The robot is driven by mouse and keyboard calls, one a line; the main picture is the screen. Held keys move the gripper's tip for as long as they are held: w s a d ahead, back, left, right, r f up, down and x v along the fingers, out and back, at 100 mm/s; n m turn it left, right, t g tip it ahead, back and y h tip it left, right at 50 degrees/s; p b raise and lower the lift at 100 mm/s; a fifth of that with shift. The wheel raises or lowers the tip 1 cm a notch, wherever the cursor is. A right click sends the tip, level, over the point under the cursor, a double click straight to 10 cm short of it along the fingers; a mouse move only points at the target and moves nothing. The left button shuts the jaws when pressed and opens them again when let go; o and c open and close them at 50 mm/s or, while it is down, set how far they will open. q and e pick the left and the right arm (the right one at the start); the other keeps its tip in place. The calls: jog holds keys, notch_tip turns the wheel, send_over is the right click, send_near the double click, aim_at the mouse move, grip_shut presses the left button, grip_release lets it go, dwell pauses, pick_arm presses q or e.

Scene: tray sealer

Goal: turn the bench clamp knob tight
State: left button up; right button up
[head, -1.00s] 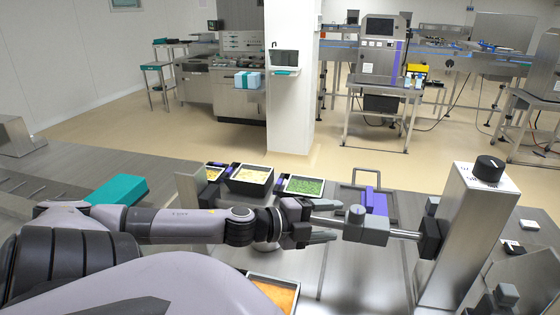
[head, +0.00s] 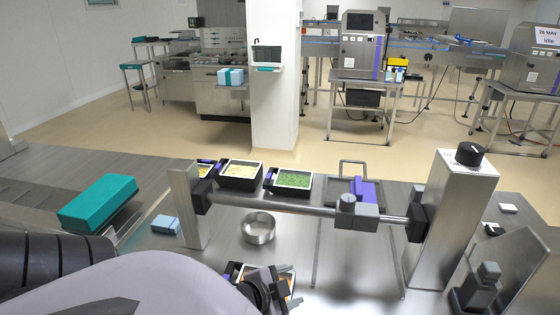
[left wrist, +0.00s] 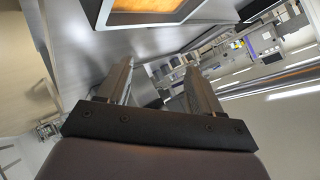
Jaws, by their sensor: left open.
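A grey clamp block with a round knob (head: 347,200) sits on the horizontal bar across the bench. A second grey knob on a dark block (head: 487,275) stands at the lower right, beside a tilted plate. I cannot tell which one the task names. A black dial knob (head: 470,153) tops the steel post. My right gripper is not seen.
The bar (head: 285,209) runs between a left post (head: 188,210) and the tall steel post (head: 445,215). Filled trays (head: 290,180) stand behind it. A steel ring (head: 258,229), a light blue block (head: 165,224) and a teal box (head: 98,203) lie to the left.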

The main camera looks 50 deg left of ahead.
pick_arm(q)
jog(key=s+d+f+n+g, duration=0.2)
jog(key=s+d+f, duration=0.1)
jog(key=s+d, duration=0.2)
jog(key=shift+s+f+n+h, duration=0.2)
jog(key=shift+n+h, duration=0.1)
jog(key=shift+d+g, duration=0.1)
jog(key=shift+g, duration=0.2)
